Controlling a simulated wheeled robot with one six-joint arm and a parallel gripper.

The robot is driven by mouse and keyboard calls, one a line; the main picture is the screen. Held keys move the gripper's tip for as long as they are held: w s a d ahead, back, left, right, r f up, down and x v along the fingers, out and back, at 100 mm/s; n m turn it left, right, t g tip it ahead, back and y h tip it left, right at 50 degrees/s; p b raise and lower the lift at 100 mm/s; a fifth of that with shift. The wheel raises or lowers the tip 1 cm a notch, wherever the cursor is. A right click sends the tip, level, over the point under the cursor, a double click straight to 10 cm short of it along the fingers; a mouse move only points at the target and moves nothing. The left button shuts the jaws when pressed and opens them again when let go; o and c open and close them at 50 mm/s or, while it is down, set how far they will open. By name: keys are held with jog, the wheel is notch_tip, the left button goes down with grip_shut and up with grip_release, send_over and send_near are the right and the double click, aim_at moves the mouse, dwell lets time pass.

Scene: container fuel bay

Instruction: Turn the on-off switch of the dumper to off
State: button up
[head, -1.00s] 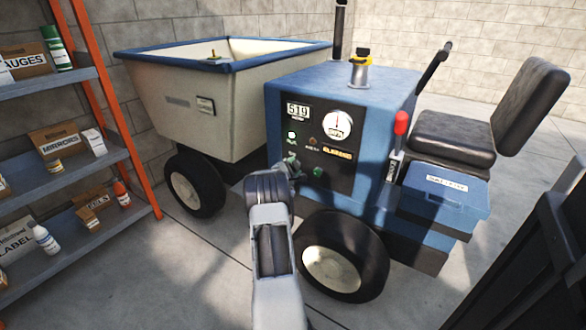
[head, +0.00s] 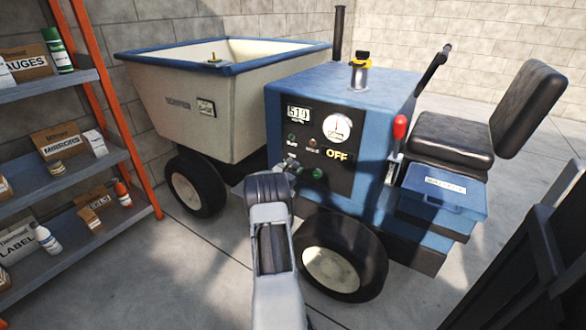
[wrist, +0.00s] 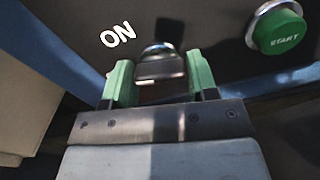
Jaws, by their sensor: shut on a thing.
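The blue dumper (head: 330,88) stands ahead with its dark control panel facing me. My gripper (head: 288,165) reaches the lower left of the panel. In the wrist view my gripper (wrist: 160,80) has its green-padded fingers on both sides of the metal on-off switch (wrist: 160,62) and is shut on it. A white ON label shows at the switch's upper left. The switch's other marking is not visible.
A green START button (wrist: 279,31) sits right of the switch. The dumper's front wheel (head: 340,255) is below the panel, and a red-knobbed lever (head: 400,127) is at its right. A shelf rack (head: 60,170) stands at left, with open floor between.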

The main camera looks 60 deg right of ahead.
jog(key=shift+n+p, duration=0.35)
jog(key=shift+n, duration=1.05)
jog(key=o, duration=0.9)
jog(key=shift+o, duration=0.2)
jog(key=shift+a, duration=0.15)
jog(key=a+p, duration=0.4)
jog(key=a, duration=0.9)
jog(key=shift+a, duration=0.3)
